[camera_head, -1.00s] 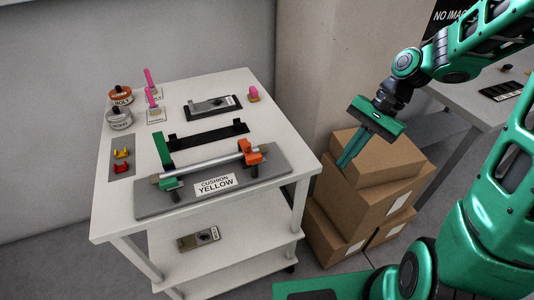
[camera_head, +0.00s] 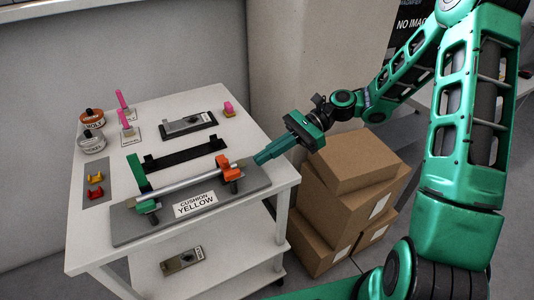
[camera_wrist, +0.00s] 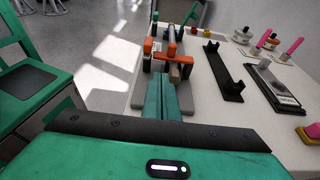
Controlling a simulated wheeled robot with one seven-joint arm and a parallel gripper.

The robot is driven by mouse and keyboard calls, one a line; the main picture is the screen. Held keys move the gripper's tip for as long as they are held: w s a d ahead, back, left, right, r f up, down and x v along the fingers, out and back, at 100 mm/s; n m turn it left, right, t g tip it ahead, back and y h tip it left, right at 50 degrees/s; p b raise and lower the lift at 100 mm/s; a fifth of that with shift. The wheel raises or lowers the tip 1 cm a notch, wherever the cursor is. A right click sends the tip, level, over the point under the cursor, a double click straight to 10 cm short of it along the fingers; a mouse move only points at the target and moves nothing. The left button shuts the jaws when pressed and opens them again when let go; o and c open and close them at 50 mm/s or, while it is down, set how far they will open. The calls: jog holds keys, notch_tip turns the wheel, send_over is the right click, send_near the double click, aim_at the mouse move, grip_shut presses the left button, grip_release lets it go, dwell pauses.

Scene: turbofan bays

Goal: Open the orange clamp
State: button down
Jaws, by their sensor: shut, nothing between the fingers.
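The orange clamp (camera_head: 229,167) sits at the right end of a silver rod (camera_head: 190,183) on a grey fixture plate (camera_head: 124,236). It spans the rod's end and looks closed; its latch is too small to read. A green clamp (camera_head: 137,172) stands upright at the rod's left end. My gripper (camera_head: 258,159) is shut and empty, its fingertips just right of the orange clamp. In the wrist view the shut fingers (camera_wrist: 163,84) point at the orange clamp (camera_wrist: 173,54), close in front of them. I cannot tell whether they touch it.
A label reading "CUSHION YELLOW" (camera_head: 195,205) lies on the plate. Behind are a black bracket (camera_head: 185,155), a grey tool on a dark base (camera_head: 188,124), a pink block (camera_head: 229,108) and two labelled tins (camera_head: 92,118). Cardboard boxes (camera_head: 350,160) stand right of the white cart (camera_head: 284,181).

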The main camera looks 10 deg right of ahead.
aim_at(244, 179)
jog(key=x, duration=0.7)
jog(key=shift+a, duration=0.1)
